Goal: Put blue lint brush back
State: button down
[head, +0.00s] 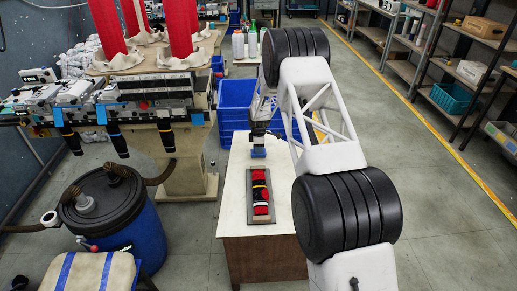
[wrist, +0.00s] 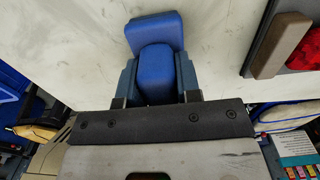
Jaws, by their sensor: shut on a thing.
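The blue lint brush (wrist: 155,70) is between the two fingers of my gripper (wrist: 155,85) in the wrist view. Its wide blue head (wrist: 155,30) points away from the gripper, over the pale table top. In the head view my gripper (head: 259,140) is at the far part of the white-topped table (head: 237,185), with the blue brush (head: 258,153) below it. I cannot tell whether the brush touches the table top. My gripper is shut on the brush.
A framed board (head: 277,214) with red and black items lies on the table, nearer than the brush. Its corner (wrist: 266,60) shows at the right of the wrist view. Blue crates (head: 234,97) stand behind the table. A blue barrel (head: 115,220) and machine stand left.

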jog(key=shift+f, duration=0.15)
jog(key=c, duration=0.8)
grip_release()
jog(key=shift+r, duration=0.2)
jog(key=shift+r, duration=5.95)
